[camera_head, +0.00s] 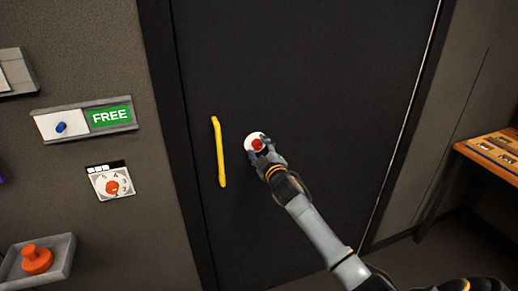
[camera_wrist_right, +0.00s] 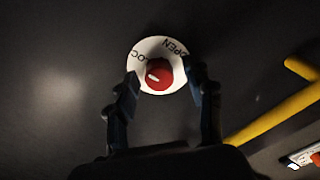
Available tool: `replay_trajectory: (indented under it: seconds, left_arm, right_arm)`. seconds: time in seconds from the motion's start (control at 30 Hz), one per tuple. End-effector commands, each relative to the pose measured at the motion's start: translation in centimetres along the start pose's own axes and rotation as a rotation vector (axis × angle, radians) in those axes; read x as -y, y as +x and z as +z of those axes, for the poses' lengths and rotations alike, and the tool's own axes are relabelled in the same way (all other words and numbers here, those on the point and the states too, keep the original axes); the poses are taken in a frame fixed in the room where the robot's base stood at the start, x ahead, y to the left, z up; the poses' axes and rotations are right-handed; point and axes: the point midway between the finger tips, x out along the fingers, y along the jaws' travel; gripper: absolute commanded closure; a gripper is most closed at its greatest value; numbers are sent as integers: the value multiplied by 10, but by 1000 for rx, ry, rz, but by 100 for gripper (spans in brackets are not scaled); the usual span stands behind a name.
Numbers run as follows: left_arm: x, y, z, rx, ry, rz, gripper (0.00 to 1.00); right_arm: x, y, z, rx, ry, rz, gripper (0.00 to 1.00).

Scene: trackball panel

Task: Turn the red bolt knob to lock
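The red bolt knob (camera_head: 257,144) sits on a round white plate on the dark door, right of the yellow handle. In the right wrist view the knob (camera_wrist_right: 160,76) shows a short white mark pointing toward its left side. The white plate (camera_wrist_right: 148,47) has OPEN printed at upper right and letters of LOCK at upper left, partly hidden. My right gripper (camera_head: 266,158) is close in front of the knob. In the wrist view its two fingers (camera_wrist_right: 160,84) stand apart, one each side of the knob, with visible gaps. My left gripper is not in view.
The yellow handle (camera_head: 218,152) stands just left of the knob. On the left wall are a green FREE sign (camera_head: 109,116), an orange dial (camera_head: 112,187) and an orange knob in a grey tray (camera_head: 62,247). A wooden table (camera_head: 489,163) is at right.

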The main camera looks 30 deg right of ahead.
Motion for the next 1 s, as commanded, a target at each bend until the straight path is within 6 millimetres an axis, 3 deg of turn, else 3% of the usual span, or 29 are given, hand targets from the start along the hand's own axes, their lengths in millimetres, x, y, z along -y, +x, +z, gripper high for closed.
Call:
replay_trajectory:
  seconds: [0.23, 0.37, 0.8, 1.0]
  left_arm:
    - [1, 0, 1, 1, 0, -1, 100]
    - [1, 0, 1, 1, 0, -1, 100]
    - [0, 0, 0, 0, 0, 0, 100]
    - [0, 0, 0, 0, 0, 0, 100]
  right_arm:
    - [0, -2, 0, -1, 1, 0, 48]
    - [1, -12, 0, -1, 0, -1, 48]
    - [1, -97, 0, 0, 1, -2, 48]
    - [1, -117, 0, 0, 0, -1, 48]
